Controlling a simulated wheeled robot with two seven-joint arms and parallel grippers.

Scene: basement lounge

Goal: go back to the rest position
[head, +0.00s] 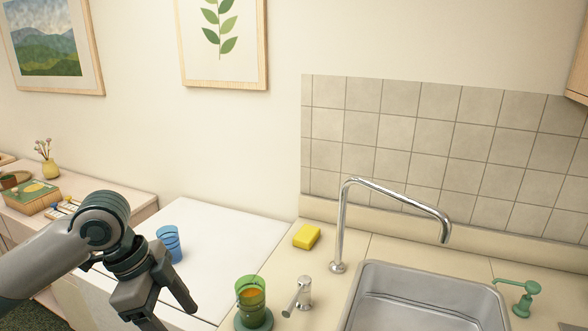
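My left arm comes in from the left, and my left gripper (173,314) points down at the lower left of the head view. Its two fingers are apart, with nothing seen between them. It is in front of the white counter (215,235), left of a green cup (250,300) and nearer than a blue ribbed cup (169,243). The green cup is upright, has something orange inside, and stands on a round green base. My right gripper is not in view.
A metal sink (425,300) with a tall faucet (342,225) lies at the right. A small metal lever (303,292), yellow sponge (306,237) and green soap dispenser (524,298) stand around it. A side cabinet at left holds a box (32,196) and vase (50,167).

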